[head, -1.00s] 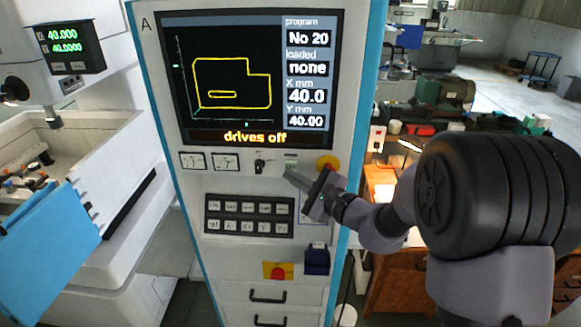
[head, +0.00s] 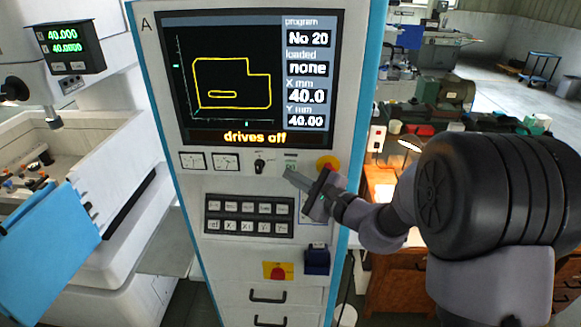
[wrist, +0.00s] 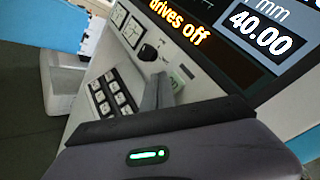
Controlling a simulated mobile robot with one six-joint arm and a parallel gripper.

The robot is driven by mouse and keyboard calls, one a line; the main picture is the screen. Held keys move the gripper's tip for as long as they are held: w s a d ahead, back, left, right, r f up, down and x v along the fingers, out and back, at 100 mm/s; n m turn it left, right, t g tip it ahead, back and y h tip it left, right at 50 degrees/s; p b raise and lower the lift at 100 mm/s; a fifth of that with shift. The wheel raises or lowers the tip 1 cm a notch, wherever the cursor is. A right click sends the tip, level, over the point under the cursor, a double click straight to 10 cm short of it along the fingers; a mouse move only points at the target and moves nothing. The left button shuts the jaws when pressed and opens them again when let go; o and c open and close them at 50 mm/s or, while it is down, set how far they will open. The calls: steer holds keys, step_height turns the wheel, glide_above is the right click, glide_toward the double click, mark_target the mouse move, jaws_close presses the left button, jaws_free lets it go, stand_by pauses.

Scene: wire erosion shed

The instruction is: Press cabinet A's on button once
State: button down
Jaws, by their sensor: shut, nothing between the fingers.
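Cabinet A (head: 150,60) stands upright in the middle of the head view, its screen (head: 250,80) reading "drives off". A small green-marked button (head: 291,160) sits below the screen, between a black rotary switch (head: 260,163) and a red and yellow stop button (head: 327,163). My gripper (head: 288,172) is shut and empty, its tips at the panel just below the green-marked button. In the wrist view the fingers (wrist: 155,92) reach toward the panel near the small green marking (wrist: 179,80). Whether the tips touch is hidden.
A black keypad (head: 249,216) lies below the fingers. A yellow plate with a red part (head: 278,270) and a dark blue box (head: 317,260) are lower down. A machine with a blue panel (head: 45,240) stands left.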

steer(key=shift+w, duration=0.1)
steer(key=shift+w, duration=0.35)
steer(key=shift+w+b, duration=0.35)
steer(key=shift+w, duration=0.05)
stand_by(0.5)
steer(key=shift+s, duration=0.15)
steer(key=shift+s+b, duration=0.55)
steer(key=shift+s, duration=0.15)
steer(key=shift+s+a+b, duration=0.1)
steer(key=shift+s+b, duration=1.05)
steer(key=shift+s, duration=1.35)
